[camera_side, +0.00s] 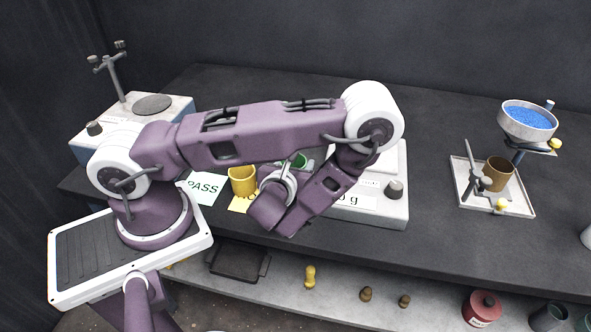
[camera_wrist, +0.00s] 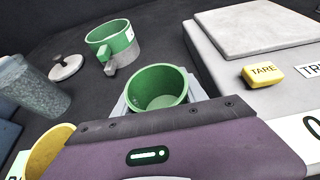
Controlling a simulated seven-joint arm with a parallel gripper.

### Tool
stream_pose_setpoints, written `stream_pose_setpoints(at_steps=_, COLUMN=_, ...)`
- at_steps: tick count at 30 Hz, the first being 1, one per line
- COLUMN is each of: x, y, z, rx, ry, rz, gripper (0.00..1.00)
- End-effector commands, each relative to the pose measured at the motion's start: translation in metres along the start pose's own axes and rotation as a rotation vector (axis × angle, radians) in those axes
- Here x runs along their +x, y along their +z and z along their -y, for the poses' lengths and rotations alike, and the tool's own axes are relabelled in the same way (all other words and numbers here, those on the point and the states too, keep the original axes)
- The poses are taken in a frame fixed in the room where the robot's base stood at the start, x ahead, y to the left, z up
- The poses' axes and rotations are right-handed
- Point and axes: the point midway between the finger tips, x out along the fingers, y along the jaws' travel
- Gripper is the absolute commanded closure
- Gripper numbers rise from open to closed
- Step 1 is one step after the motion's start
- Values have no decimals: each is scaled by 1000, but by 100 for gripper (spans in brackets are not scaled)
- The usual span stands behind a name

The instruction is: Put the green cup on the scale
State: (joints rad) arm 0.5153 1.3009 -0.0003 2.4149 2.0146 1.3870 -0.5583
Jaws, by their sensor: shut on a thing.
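The green cup (camera_wrist: 158,84) is in the middle of the wrist view, its open top towards the camera and its inside looking empty. My gripper (camera_wrist: 160,103) is shut on it, with pale finger parts on either side; the purple housing hides the lower part of the cup. In the side view my arm covers most of this, and only a bit of green (camera_side: 299,160) shows behind the wrist. The white scale (camera_wrist: 225,65), with a flat plate and a yellow TARE button, is just right of the cup. It also shows in the side view (camera_side: 385,205), partly behind my arm.
A second green-and-grey cup (camera_wrist: 112,42), a lid (camera_wrist: 66,67) and a jar of grey grains (camera_wrist: 32,88) stand beyond. A hopper of blue grains (camera_side: 527,120) is far right.

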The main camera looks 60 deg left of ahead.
Motion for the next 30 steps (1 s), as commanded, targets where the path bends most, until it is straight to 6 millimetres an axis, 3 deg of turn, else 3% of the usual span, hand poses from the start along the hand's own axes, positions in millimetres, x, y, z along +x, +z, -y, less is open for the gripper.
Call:
stream_pose_setpoints(at_steps=7, x=-24, y=58, z=1, rx=-9, ry=-4, rz=2, gripper=89)
stream_pose_setpoints(at_steps=14, x=-29, y=80, z=5, rx=-8, ry=11, rz=2, gripper=89)
stream_pose_setpoints(at_steps=17, x=-17, y=86, z=25, rx=-12, ry=39, rz=12, gripper=89)
stream_pose_setpoints(at_steps=20, x=3, y=97, z=59, rx=-19, ry=65, rz=11, gripper=89)
stream_pose_setpoints(at_steps=25, x=35, y=139, z=124, rx=-22, ry=52, rz=-3, gripper=89)
stream_pose_setpoints(at_steps=30, x=48, y=173, z=159, rx=-12, ry=17, rz=-1, gripper=89)
